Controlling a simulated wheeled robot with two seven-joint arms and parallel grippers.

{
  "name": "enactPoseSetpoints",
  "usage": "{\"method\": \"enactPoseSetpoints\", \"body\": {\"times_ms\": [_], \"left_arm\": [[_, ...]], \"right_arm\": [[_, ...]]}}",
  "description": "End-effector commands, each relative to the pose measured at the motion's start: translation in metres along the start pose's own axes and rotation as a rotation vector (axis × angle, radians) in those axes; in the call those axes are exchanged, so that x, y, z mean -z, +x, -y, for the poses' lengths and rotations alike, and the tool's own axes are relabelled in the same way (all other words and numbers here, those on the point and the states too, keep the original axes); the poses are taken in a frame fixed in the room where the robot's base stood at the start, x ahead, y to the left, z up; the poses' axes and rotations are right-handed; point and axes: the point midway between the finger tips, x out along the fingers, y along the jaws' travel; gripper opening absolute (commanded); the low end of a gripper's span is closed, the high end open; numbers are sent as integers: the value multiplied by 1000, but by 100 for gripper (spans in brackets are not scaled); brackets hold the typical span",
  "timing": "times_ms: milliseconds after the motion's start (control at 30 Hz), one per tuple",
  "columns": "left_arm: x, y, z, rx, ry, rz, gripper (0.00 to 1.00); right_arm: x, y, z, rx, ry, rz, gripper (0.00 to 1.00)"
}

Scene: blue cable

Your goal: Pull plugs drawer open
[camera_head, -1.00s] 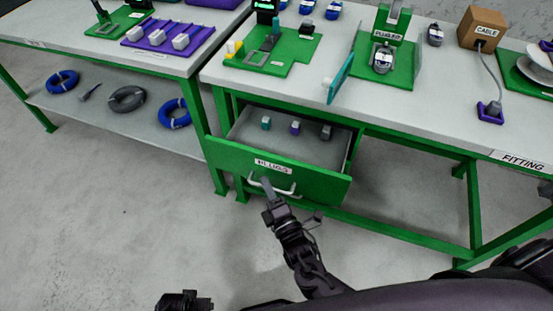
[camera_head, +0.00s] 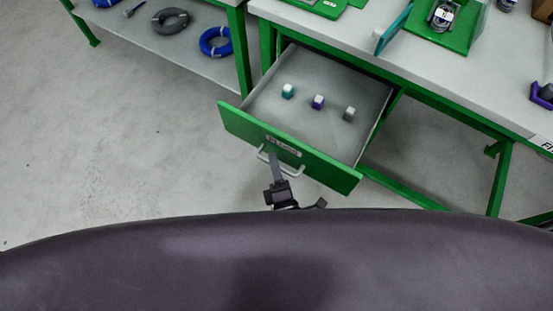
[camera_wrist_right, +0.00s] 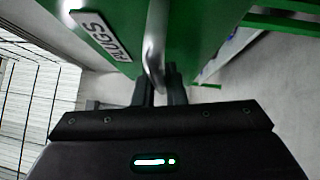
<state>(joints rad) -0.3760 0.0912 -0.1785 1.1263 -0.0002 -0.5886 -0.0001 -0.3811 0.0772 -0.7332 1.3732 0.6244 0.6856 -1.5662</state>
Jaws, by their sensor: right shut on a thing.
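The green plugs drawer (camera_head: 240,124) is pulled out from under the workbench. Its label (camera_head: 283,146) also shows in the right wrist view (camera_wrist_right: 95,32). Inside lie a teal-and-white plug (camera_head: 288,91), a purple-and-white plug (camera_head: 318,102) and a grey plug (camera_head: 349,114). My right gripper (camera_head: 275,160) is at the drawer front, shut on the metal handle (camera_head: 294,171). In the right wrist view the handle (camera_wrist_right: 154,45) runs down between the fingers (camera_wrist_right: 160,82). My left gripper is not in view.
The workbench top (camera_head: 345,32) holds green fixtures and a teal panel (camera_head: 393,30). A lower shelf (camera_head: 180,48) at the left carries a grey coil (camera_head: 171,20) and a blue coil (camera_head: 216,41). Open floor lies to the left of the drawer.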

Motion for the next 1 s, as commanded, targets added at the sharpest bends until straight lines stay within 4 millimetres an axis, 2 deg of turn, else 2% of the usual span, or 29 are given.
{"method": "enactPoseSetpoints", "body": {"times_ms": [133,167,300,667,1000], "left_arm": [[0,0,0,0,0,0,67],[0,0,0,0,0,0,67],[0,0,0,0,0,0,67],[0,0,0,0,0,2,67],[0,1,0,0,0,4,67]], "right_arm": [[0,0,0,1,1,-1,0],[0,0,0,1,1,-1,13],[0,0,0,1,1,-1,32],[0,-6,1,2,0,-1,33],[0,-60,1,3,0,-1,33]]}}
